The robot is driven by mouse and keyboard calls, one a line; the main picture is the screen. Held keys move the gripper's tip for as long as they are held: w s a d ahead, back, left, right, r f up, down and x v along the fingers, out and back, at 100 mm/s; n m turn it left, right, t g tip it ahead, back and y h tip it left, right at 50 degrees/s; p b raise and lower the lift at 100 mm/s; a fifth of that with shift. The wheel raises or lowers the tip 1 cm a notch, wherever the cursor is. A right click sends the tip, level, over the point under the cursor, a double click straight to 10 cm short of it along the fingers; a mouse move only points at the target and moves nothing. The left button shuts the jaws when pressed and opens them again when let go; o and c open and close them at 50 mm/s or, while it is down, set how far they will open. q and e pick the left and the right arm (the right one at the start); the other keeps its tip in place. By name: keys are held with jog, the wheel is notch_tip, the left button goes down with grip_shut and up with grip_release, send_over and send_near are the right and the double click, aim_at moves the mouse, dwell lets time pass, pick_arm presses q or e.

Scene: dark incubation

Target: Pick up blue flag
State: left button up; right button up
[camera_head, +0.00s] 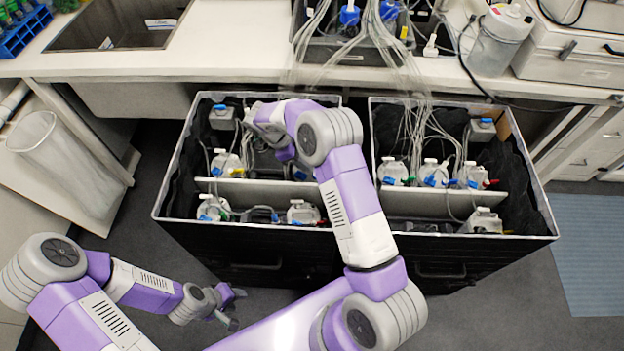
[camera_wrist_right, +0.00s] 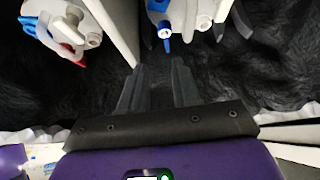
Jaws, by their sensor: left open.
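A small blue flag-like piece (camera_wrist_right: 167,44) hangs from a white-and-blue fitting at the top of the right wrist view, just beyond my fingertips. My right gripper (camera_wrist_right: 158,66) is open, with a narrow empty gap between its dark fingers. In the head view my right arm reaches over the left black bin (camera_head: 172,190); its fingers are hard to make out there. Blue parts (camera_head: 300,173) show beside that arm, but I cannot tell if one is the same flag. My left gripper (camera_head: 236,308) is open and empty, low in front of the left bin.
A white divider (camera_head: 262,190) crosses the left bin; it also shows in the wrist view (camera_wrist_right: 112,28). Bottles with tubing (camera_head: 226,163) stand around it. A second bin (camera_head: 548,215) with more bottles stands to the right. The bench with a sink (camera_head: 118,22) is behind.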

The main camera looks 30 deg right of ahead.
jog(key=shift+w+d+f+b, duration=0.1)
jog(key=shift+w+f+b, duration=0.4)
jog(key=shift+f, duration=0.35)
jog(key=shift+s+d+f, duration=0.1)
jog(key=shift+d+f, duration=0.05)
jog(key=shift+f, duration=0.15)
jog(key=b+x, duration=0.2)
jog(key=x, duration=0.4)
jog(key=shift+s+d, duration=0.2)
jog(key=shift+d, duration=0.05)
jog(key=shift+s+f, duration=0.1)
jog(key=shift+s, duration=0.1)
jog(key=shift+d+f, duration=0.1)
jog(key=shift+f, duration=0.05)
jog(key=shift+w+d, duration=0.1)
pick_arm(q)
jog(key=f, duration=0.4)
jog(key=shift+w+f, duration=0.1)
jog(key=shift+w, duration=0.3)
pick_arm(e)
grip_shut()
